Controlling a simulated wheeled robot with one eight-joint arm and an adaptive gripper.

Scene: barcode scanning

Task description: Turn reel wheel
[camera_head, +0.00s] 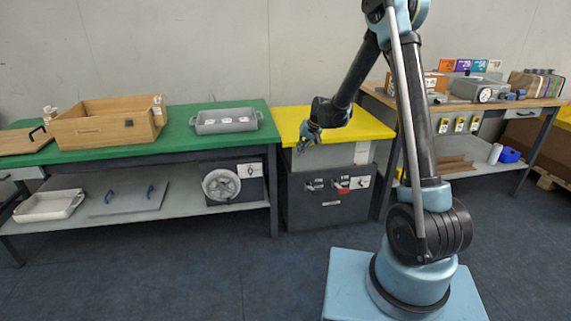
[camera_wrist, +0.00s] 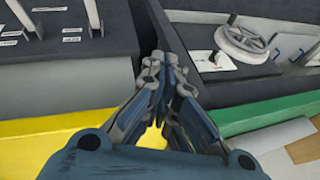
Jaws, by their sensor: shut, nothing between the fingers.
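The reel wheel (camera_head: 221,185) is a pale grey spoked wheel on the face of a dark box, on the lower shelf under the green table. In the wrist view, the wheel (camera_wrist: 243,42) lies at the upper right, and a small handle seems to stand up from it. My gripper (camera_head: 307,140) is over the front of the yellow-topped cabinet, above and to the right of the wheel and apart from it. In the wrist view, my gripper (camera_wrist: 168,68) has its fingers together, with nothing between them.
The yellow-topped cabinet (camera_head: 290,120) has a dark front with several switches or levers. The green table (camera_head: 190,128) holds a wooden box (camera_head: 108,125) and a grey tray (camera_head: 224,121). A white tray (camera_head: 49,205) and a grey panel (camera_head: 130,197) lie on the lower shelf. The floor in front is clear.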

